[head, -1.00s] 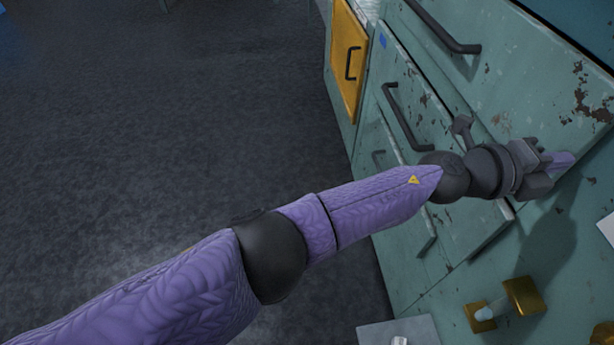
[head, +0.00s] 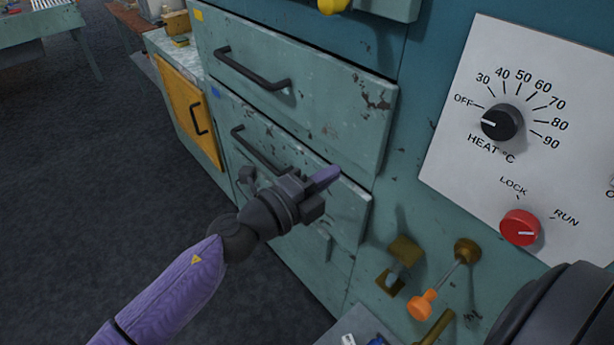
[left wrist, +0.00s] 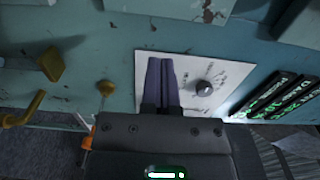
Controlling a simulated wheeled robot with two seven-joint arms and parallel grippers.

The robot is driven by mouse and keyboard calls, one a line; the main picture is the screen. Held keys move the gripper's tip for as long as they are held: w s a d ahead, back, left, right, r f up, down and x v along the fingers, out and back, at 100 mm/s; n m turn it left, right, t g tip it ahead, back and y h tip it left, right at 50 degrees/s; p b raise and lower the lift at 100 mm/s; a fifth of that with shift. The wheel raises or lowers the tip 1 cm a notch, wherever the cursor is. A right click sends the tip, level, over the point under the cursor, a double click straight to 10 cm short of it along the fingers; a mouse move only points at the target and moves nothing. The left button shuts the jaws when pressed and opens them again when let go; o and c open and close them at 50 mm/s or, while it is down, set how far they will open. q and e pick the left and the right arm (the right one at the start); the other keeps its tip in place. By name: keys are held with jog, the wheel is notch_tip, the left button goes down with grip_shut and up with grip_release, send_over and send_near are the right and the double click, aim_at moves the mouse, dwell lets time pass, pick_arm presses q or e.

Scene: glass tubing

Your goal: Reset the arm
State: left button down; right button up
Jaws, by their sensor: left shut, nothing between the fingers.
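My left arm comes in from the lower left in the head view. Its gripper (head: 325,177) is shut and empty, in front of the teal drawers and pointing to the right. In the left wrist view the two purple fingers (left wrist: 161,78) lie side by side, with nothing between them. They overlap the white dial panel (left wrist: 200,101) in that picture; whether they touch it I cannot tell. My right gripper is not in view.
To the right are the white panel (head: 455,145) with a heat knob (head: 500,122) and red knob (head: 520,228). An orange-tipped lever (head: 422,304) sticks out below. Open floor (head: 90,190) lies left.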

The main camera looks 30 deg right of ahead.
pick_arm(q)
jog(key=w+a+f+n+t+y, duration=0.1)
jog(key=a+f+n+t+y, duration=0.35)
jog(key=a+f+n, duration=0.75)
jog(key=w+a+f+n+t+y, duration=0.25)
jog(key=a+f+n+y, duration=0.45)
jog(key=a+f, duration=0.55)
jog(key=s+a+f+n+g+y, duration=0.2)
jog(key=s+a+f+n, duration=0.25)
jog(key=s+f, duration=0.45)
jog(key=s+a+f+n+g+y, duration=0.35)
jog(key=s+a+f, duration=0.3)
jog(key=s, duration=0.35)
jog(key=s+a+f+n+g, duration=0.2)
jog(key=s, duration=0.7)
jog(key=s+a+f+n+g+y, duration=0.1)
jog(key=s+a+f+n, duration=0.1)
jog(key=s, duration=0.6)
jog(key=shift+s+a+n+g, duration=0.3)
jog(key=shift+s+a+g, duration=0.05)
jog(key=shift+a, duration=0.5)
